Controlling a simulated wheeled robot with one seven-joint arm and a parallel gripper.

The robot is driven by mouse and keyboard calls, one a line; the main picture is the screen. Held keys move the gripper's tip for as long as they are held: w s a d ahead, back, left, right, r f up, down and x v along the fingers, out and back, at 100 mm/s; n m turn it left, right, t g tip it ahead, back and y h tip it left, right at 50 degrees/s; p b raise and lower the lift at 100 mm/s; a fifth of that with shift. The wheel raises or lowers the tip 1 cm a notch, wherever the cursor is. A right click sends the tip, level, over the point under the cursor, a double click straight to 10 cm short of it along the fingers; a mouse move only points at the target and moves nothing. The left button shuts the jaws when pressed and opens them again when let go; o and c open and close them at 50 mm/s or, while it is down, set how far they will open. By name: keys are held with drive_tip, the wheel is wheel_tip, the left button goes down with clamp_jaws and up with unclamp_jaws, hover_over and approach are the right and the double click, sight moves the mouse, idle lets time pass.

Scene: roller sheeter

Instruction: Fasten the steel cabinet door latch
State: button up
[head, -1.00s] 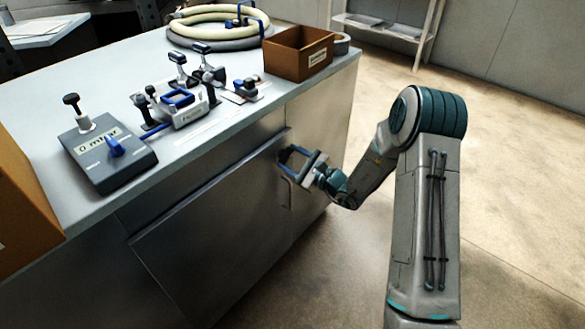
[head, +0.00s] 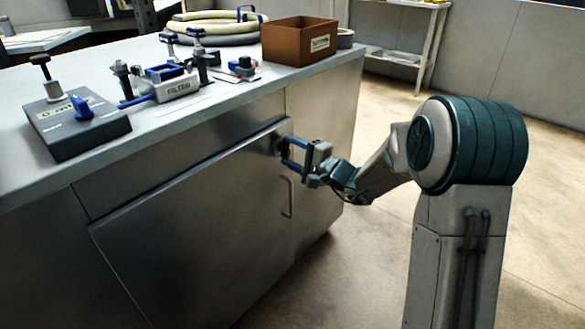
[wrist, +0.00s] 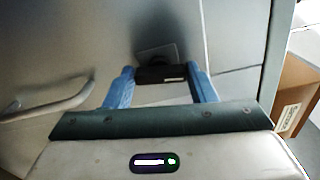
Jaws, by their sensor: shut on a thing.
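The steel cabinet door (head: 190,235) is a grey panel on the front of the bench and looks closed or nearly so. Its bar handle (head: 288,196) is near its right edge and also shows at the left of the wrist view (wrist: 50,105). The latch (wrist: 160,74) is a small dark block on the cabinet front by the door's upper right corner. My gripper (wrist: 162,82) has its two blue fingers on either side of the latch, shut on it. In the head view my gripper (head: 285,150) reaches the cabinet front from the right, and its fingers partly hide the latch.
On the bench top (head: 200,118) stand a grey gauge box (head: 75,125), a filter unit (head: 175,85), a coiled hose (head: 215,28) and a brown box (head: 298,42). A white shelf rack (head: 405,40) stands behind. The floor right of the bench is open.

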drive_tip(key=b, duration=0.1)
drive_tip(key=n+b, duration=0.1)
drive_tip(key=shift+f+b, duration=0.25)
drive_tip(key=shift+b, duration=0.1)
drive_tip(key=shift+n+b, duration=0.45)
drive_tip(key=shift+n, duration=0.05)
drive_tip(key=shift+r, duration=0.2)
drive_tip(key=o, duration=1)
drive_tip(key=p+v, duration=0.2)
drive_tip(key=v, duration=1.2)
drive_tip(key=shift+a, duration=0.1)
